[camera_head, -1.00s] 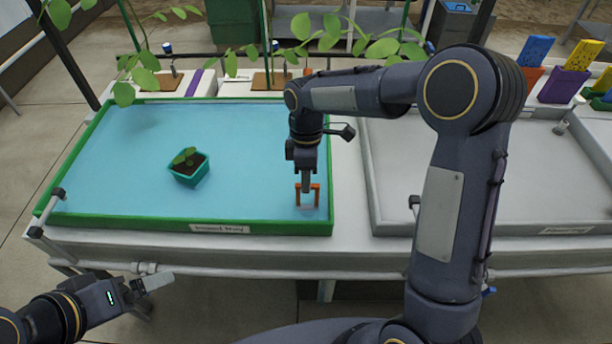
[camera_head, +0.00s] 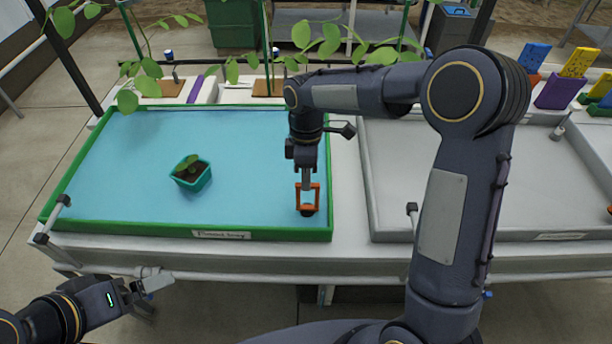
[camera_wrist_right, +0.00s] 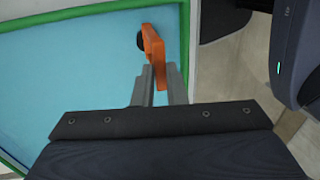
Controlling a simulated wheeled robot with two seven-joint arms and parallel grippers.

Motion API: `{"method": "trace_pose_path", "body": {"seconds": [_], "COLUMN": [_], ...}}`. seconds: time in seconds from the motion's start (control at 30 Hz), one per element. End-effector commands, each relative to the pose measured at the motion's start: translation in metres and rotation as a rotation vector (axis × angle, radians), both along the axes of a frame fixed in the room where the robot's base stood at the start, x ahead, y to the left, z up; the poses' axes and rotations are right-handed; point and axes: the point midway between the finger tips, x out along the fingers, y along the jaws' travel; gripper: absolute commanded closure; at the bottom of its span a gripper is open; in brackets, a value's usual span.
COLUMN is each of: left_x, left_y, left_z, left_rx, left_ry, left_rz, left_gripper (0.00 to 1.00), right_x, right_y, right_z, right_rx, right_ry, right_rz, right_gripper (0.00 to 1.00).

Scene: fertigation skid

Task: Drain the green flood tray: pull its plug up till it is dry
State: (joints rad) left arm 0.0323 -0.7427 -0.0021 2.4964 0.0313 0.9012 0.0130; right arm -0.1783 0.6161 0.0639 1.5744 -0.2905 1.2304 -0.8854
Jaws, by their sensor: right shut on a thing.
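The green flood tray (camera_head: 130,228) has a green rim and a blue surface inside, with a label on its front edge. Its plug (camera_head: 307,210) is at the front right corner, a dark stopper under an orange handle. My right gripper (camera_head: 306,187) is above that corner, pointing down, shut on the orange handle. In the right wrist view, the fingers (camera_wrist_right: 160,85) close around the orange handle (camera_wrist_right: 154,50), with the dark stopper beyond. The drain hole is hidden. My left gripper (camera_head: 150,287) is low at the left, in front of the bench; its finger gap is unclear.
A teal pot (camera_head: 200,182) with a seedling sits tilted in the tray. A grey tray (camera_head: 470,236) stands to the right, partly behind my right arm. Leafy plants (camera_head: 330,38) stand along the back. Coloured blocks (camera_head: 556,90) are at the far right.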

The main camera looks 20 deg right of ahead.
Motion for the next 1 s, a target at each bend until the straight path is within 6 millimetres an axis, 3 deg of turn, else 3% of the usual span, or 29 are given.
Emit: {"method": "trace_pose_path", "body": {"seconds": [0.03, 0.2, 0.53, 1.0], "left_x": [0.000, 0.000, 0.000, 0.000], "left_y": [0.000, 0.000, 0.000, 0.000], "left_z": [0.001, 0.001, 0.000, -0.002], "left_rx": [0.000, 0.000, 0.000, 0.000], "left_ry": [0.000, 0.000, 0.000, 0.000], "left_rz": [0.000, 0.000, 0.000, 0.000], "left_gripper": [0.00, 0.00, 0.00, 0.00], "right_x": [0.002, 0.002, 0.003, 0.016], "right_y": [0.000, 0.000, 0.000, -0.003], "right_z": [0.005, 0.004, 0.008, 0.075], "right_rx": [0.003, 0.002, 0.002, 0.002], "right_ry": [-0.009, -0.007, -0.007, -0.007], "right_rz": [-0.001, -0.001, -0.001, -0.001], "right_gripper": [0.84, 0.66, 0.66, 0.66]}}
